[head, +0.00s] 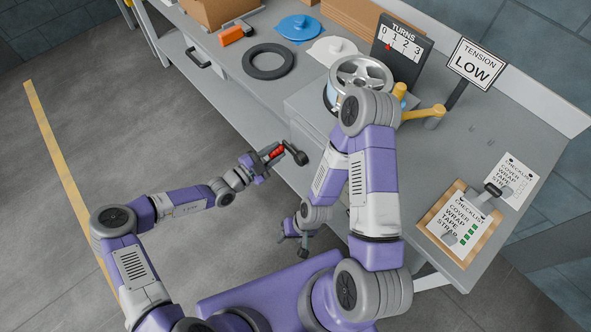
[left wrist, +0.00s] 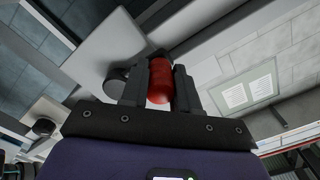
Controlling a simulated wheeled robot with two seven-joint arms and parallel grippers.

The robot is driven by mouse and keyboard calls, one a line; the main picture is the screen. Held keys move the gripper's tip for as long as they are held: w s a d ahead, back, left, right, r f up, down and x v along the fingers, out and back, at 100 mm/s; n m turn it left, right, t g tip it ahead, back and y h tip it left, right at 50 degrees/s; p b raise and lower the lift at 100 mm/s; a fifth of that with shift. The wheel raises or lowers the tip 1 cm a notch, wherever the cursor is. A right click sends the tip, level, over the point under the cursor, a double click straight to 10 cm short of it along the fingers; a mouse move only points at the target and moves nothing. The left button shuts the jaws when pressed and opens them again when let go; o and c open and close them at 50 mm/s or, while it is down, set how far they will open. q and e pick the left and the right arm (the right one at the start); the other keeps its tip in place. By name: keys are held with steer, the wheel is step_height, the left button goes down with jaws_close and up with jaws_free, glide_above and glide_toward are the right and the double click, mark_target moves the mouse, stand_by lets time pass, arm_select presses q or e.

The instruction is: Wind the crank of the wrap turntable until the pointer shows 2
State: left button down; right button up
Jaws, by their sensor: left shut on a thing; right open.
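The wrap turntable carries a silver spoked wheel (head: 362,74) on top, partly hidden by my right arm. Its crank sticks out at the bench front, with a dark arm (head: 296,154) and a red handle (head: 277,152). My left gripper (head: 270,154) is shut on the red handle. In the left wrist view the red handle (left wrist: 160,80) sits between the two dark fingers. The TURNS board (head: 403,50) reads 0 to 3, and its red pointer (head: 388,46) is at the low end, seemingly between 0 and 1. My right gripper (head: 305,236) is open and empty, low before the bench.
A TENSION LOW sign (head: 477,61) and a yellow lever (head: 424,112) stand right of the wheel. A dark ring (head: 268,61), blue lid (head: 298,27), orange tool (head: 232,35) and cardboard box (head: 215,10) lie left. A checklist clipboard (head: 436,222) is at the right end.

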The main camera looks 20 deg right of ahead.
arm_select(q)
steer(key=shift+s+d+f+b, duration=0.1)
steer(key=shift+s+f+b, duration=0.1)
steer(key=shift+f, duration=0.3)
steer(key=shift+s+d+f+b, duration=0.1)
steer(key=shift+s+f+b, duration=0.05)
steer(key=shift+f, duration=0.3)
steer(key=shift+r, duration=0.15)
steer(key=f, duration=0.1)
steer(key=s+f, duration=0.2)
steer(key=shift+d+f, duration=0.2)
steer(key=shift+d, duration=0.2)
